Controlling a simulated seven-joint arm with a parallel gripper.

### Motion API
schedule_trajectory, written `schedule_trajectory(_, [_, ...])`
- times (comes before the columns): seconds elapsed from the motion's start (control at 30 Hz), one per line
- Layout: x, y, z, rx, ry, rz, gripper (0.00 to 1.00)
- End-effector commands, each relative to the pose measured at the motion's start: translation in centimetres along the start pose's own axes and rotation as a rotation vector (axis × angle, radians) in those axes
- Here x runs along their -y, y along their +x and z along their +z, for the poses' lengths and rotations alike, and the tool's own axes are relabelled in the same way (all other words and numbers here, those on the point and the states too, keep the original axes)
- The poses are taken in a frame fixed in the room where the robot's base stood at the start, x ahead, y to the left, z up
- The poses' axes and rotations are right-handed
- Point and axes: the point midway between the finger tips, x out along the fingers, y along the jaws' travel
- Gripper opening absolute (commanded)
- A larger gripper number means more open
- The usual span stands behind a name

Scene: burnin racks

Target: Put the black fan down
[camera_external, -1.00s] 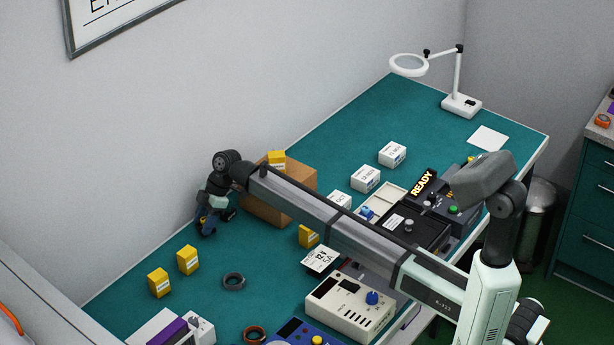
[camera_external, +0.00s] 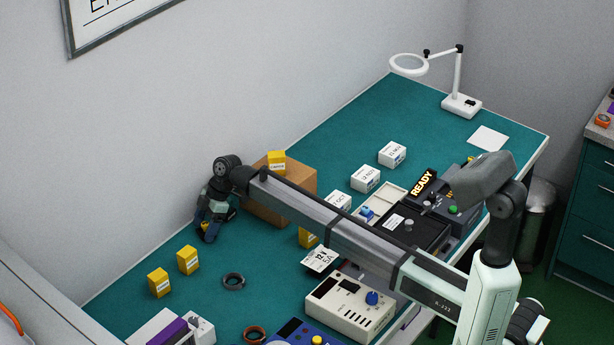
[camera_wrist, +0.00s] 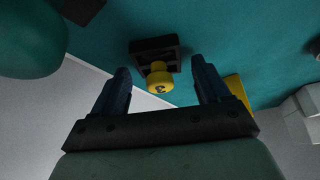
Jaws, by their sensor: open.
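The black fan (camera_wrist: 168,46) is a dark square piece with a yellow round knob (camera_wrist: 160,78) at its near side. In the wrist view it sits on the teal bench, just beyond and between my fingertips. My gripper (camera_wrist: 160,66) is open, with a visible gap between each finger and the knob. In the external view my gripper (camera_external: 208,232) points down near the wall, left of the cardboard box. A little yellow shows at its fingers there; the fan itself is mostly hidden.
A cardboard box (camera_external: 290,181) with a yellow box (camera_external: 277,158) on top stands right of my gripper. Two yellow boxes (camera_external: 159,283) (camera_external: 188,260) and a dark ring (camera_external: 233,282) are nearer the front. Bare bench (camera_external: 205,283) lies between them.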

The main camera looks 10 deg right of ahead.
Motion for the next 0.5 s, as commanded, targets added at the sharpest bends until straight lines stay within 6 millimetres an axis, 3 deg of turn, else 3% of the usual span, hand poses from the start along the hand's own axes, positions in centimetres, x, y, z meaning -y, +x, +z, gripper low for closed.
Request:
schedule_trajectory(0.27, [0.0,-1.8,-0.1,-0.001,0.0,0.002,0.76])
schedule_trajectory(0.5, [0.0,-6.2,-0.1,-0.001,0.0,0.002,0.76])
